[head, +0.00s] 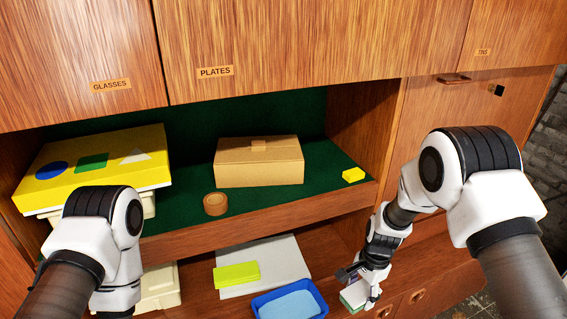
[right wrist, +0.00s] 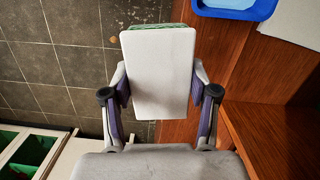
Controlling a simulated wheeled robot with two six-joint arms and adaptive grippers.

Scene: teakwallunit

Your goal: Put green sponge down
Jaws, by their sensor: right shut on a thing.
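The green sponge (head: 353,296) has a white side and a green side. My right gripper (head: 361,284) is shut on it, low at the right of the blue tray in the head view. In the right wrist view the sponge (right wrist: 160,72) shows its white face, with a thin green edge at the far end. The fingers of my right gripper (right wrist: 160,92) press on its two long sides. Below it lie floor tiles and part of the wooden ledge; its exact height is unclear. My left arm shows at the left, but its gripper is out of view.
A blue tray (head: 319,303) with a light blue inside stands on the wooden ledge. A lime box (head: 237,273) lies on a grey board (head: 282,257).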

